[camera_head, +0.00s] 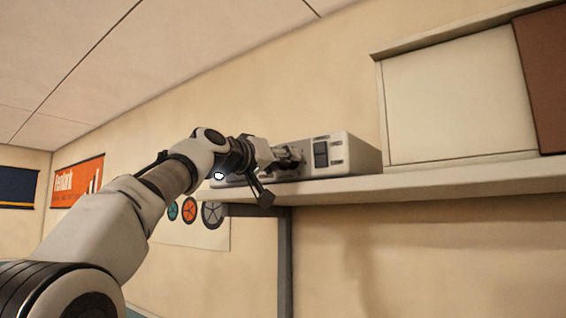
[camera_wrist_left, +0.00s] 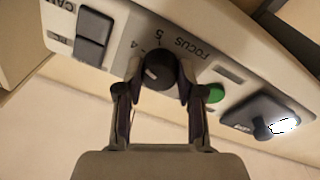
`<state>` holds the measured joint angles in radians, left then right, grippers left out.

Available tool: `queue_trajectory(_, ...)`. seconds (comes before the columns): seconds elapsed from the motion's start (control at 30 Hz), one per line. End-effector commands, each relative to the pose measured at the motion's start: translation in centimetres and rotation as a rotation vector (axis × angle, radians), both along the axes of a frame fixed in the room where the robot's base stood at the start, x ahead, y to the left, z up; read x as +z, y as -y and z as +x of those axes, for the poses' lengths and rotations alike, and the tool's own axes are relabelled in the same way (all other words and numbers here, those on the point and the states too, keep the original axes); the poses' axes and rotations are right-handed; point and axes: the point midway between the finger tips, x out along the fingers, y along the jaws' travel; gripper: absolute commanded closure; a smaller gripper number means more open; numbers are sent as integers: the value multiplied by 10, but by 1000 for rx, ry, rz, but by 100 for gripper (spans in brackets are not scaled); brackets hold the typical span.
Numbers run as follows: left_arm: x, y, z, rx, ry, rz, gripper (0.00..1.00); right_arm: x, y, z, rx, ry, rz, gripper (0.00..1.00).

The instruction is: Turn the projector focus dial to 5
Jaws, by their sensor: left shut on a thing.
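The projector (camera_head: 358,157) is a pale box on a wall shelf in the head view. Its front panel (camera_wrist_left: 120,50) fills the top of the left wrist view, tilted and upside down. The black focus dial (camera_wrist_left: 160,68) has a short white mark on its left side, lower left of the printed 4. A 5 stands above the dial beside the word FOCUS. My left gripper (camera_wrist_left: 160,78) is shut on the dial, one finger on each side. In the head view the left gripper (camera_head: 290,160) reaches the projector's front, and the dial is hidden. My right gripper is not in view.
A green button (camera_wrist_left: 215,93) lies right of the right finger. A dark part with a bright light (camera_wrist_left: 284,126) is farther right. A dark switch (camera_wrist_left: 94,36) is at left. The shelf (camera_head: 430,187) runs right, with a pale board (camera_head: 455,95) above it.

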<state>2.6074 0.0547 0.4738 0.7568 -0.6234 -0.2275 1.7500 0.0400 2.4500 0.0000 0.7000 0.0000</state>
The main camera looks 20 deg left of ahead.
Motion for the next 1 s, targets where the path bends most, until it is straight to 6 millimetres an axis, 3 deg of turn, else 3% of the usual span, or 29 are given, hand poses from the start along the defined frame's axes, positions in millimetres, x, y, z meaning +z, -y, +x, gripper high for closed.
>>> queue_trajectory(0.6, 5, -3, 0, 6, 191, 507, 97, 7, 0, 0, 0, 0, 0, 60)
queue_trajectory(1.0, 5, -3, 0, 6, 246, 657, 97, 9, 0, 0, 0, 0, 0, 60)
